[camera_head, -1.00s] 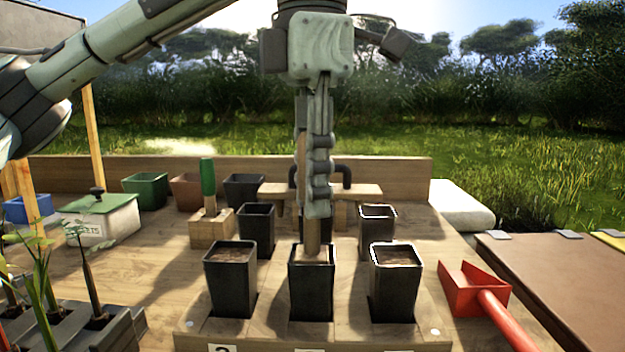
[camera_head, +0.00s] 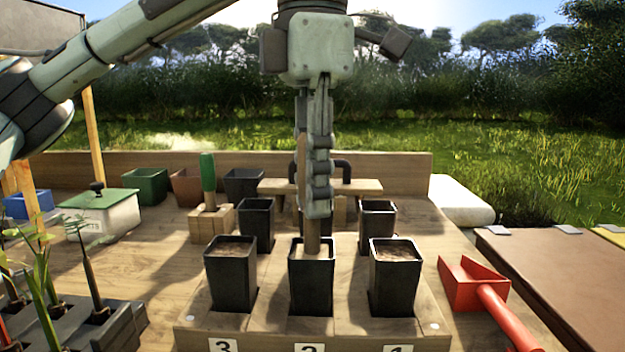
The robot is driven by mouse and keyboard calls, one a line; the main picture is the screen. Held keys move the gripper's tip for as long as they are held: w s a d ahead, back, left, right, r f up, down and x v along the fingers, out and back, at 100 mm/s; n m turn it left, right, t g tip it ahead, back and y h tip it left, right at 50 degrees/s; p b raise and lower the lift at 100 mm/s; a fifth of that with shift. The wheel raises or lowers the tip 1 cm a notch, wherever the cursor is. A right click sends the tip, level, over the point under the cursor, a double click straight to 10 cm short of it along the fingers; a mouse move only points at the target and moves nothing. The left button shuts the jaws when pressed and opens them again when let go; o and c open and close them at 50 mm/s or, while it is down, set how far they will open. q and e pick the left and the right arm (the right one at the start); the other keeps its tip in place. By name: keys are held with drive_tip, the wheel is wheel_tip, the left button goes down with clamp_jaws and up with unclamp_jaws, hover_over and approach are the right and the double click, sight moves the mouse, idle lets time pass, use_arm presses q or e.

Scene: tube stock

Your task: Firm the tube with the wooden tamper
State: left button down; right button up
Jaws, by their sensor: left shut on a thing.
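My left gripper (camera_head: 316,180) comes down from above at the middle of the view, shut on the wooden tamper (camera_head: 313,236). The tamper stands upright, and its lower end is inside the mouth of the black tube (camera_head: 312,285) in the middle of the front row, above label 2. Black tubes filled with soil stand on either side, one at the left (camera_head: 231,275) and one at the right (camera_head: 395,278). My right gripper is not in view.
The tubes stand in a wooden rack (camera_head: 270,326), with more black tubes behind. A red scoop (camera_head: 475,290) lies at right. A green-handled tool (camera_head: 208,182) stands in a wooden block at left. Seedlings (camera_head: 88,262) and a lidded white box (camera_head: 100,215) are further left.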

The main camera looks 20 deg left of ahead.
use_arm(q)
drive_tip(key=shift+f, duration=0.35)
idle(1.1)
wheel_tip(320, 180, up, 3)
drive_tip(key=p, duration=0.3)
drive_tip(key=shift+r+p, duration=0.55)
drive_tip(key=shift+r, duration=3.55)
